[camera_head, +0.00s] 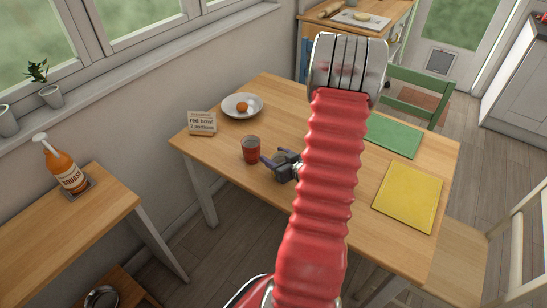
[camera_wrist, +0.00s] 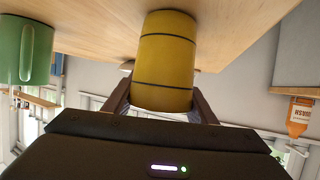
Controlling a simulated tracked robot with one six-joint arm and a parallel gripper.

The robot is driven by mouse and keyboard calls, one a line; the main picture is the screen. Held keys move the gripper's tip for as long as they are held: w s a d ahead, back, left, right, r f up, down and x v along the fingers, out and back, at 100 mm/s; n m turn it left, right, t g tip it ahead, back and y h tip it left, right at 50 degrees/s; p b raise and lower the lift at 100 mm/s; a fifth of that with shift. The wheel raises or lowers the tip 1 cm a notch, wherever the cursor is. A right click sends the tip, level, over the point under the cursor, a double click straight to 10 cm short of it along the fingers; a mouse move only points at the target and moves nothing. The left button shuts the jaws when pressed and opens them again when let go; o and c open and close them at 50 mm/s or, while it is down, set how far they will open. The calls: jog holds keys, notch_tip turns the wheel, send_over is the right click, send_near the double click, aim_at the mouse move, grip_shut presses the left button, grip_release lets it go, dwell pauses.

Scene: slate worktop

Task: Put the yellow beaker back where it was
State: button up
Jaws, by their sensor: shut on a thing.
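In the wrist view, which is upside down, a yellow beaker (camera_wrist: 166,62) with dark bands sits between the two fingers of my gripper (camera_wrist: 162,100), which is shut on it. Its end lies against the wooden table top in the picture; I cannot tell whether it touches. In the head view my gripper (camera_head: 266,159) is low over the table, pointing left at a red cup (camera_head: 251,151) right at its fingertips. No yellow beaker shows in the head view; the colours of the two views disagree. My red arm hides part of the table.
A card reading "red bowl 2 portions" (camera_head: 202,123) and a plate with an orange item (camera_head: 242,106) stand on the table (camera_head: 280,97). Green (camera_head: 394,138) and yellow (camera_head: 408,196) mats lie right. A green mug (camera_wrist: 25,50) shows in the wrist view. A squash bottle (camera_head: 66,172) stands left.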

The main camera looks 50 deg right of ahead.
jog(key=o, duration=1.2)
jog(key=shift+f, duration=0.1)
jog(key=shift+s+r, duration=0.15)
jog(key=shift+r, duration=0.05)
jog(key=v, duration=1.1)
jog(key=shift+s+a, duration=0.15)
jog(key=shift+s, duration=0.15)
